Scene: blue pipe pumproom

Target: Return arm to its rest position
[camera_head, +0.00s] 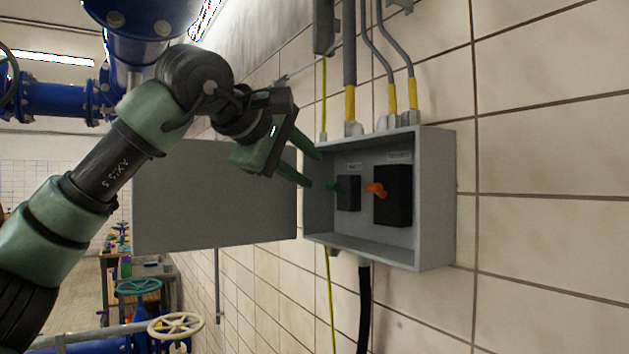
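My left arm comes in from the left, and its gripper (308,170) is at the left edge of the open electrical box (436,195) on the tiled wall. The two green fingers are spread apart with nothing visible between them. A larger black block to the right bears an orange handle (376,189). My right gripper is not in view.
The grey box door (215,200) stands open to the left, behind my gripper. Conduits (349,60) run up from the box, and a black cable (364,305) hangs below. Blue pipes (55,100), handwheels (175,325) and a workbench are at the left. The right wall is clear.

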